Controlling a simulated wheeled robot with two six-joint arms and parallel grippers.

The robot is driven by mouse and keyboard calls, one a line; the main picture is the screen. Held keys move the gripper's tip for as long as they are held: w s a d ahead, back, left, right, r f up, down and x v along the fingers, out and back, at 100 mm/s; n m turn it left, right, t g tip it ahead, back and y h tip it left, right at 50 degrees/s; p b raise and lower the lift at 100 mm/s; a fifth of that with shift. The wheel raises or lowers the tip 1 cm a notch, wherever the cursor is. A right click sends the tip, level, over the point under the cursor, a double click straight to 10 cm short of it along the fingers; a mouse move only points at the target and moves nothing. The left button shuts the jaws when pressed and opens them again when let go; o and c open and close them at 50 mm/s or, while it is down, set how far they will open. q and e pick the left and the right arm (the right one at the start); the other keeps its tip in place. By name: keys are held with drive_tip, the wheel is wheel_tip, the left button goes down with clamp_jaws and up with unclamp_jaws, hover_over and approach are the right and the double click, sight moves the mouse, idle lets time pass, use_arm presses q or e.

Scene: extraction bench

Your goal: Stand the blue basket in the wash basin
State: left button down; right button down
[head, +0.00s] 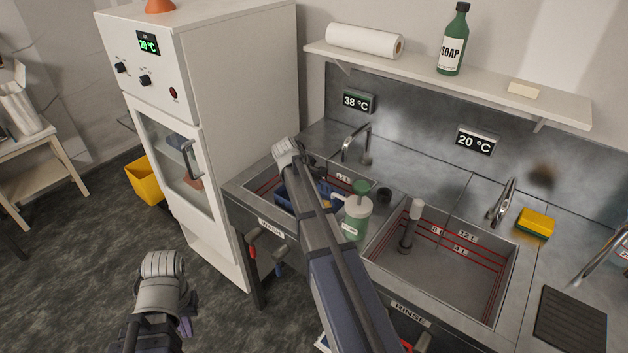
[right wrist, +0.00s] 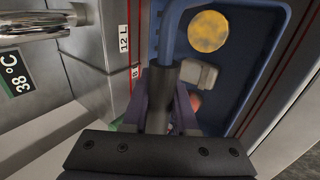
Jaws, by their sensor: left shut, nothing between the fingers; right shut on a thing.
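The blue basket (head: 285,196) is within the outline of the wash basin (head: 262,184), the left one in the head view. My right forearm hides part of it. In the right wrist view my right gripper (right wrist: 165,105) is shut on the basket's blue handle (right wrist: 168,35). The basket (right wrist: 268,62) holds a yellow round thing, a grey piece and a reddish piece. Basin walls with red level lines show on both sides of it. I cannot tell whether its bottom touches the basin floor. My left gripper (head: 185,326) is shut and empty, low over the floor, away from the basin.
A green-capped pump bottle (head: 355,212) stands between the basins, close to my right forearm. The rinse basin (head: 440,265) at the right has a grey standpipe (head: 411,225). The wash tap (head: 357,140) is behind the basket. A white cabinet (head: 215,130) stands at the left.

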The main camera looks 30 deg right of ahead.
wheel_tip(320, 180, down, 12)
drive_tip(key=b, duration=1.1)
drive_tip(key=shift+f+b, duration=0.25)
drive_tip(key=shift+b, duration=0.1)
drive_tip(key=c, duration=0.6)
unclamp_jaws()
drive_tip(key=shift+o, duration=0.2)
drive_tip(key=shift+r, duration=0.15)
wheel_tip(320, 180, up, 16)
drive_tip(key=p, duration=1.6)
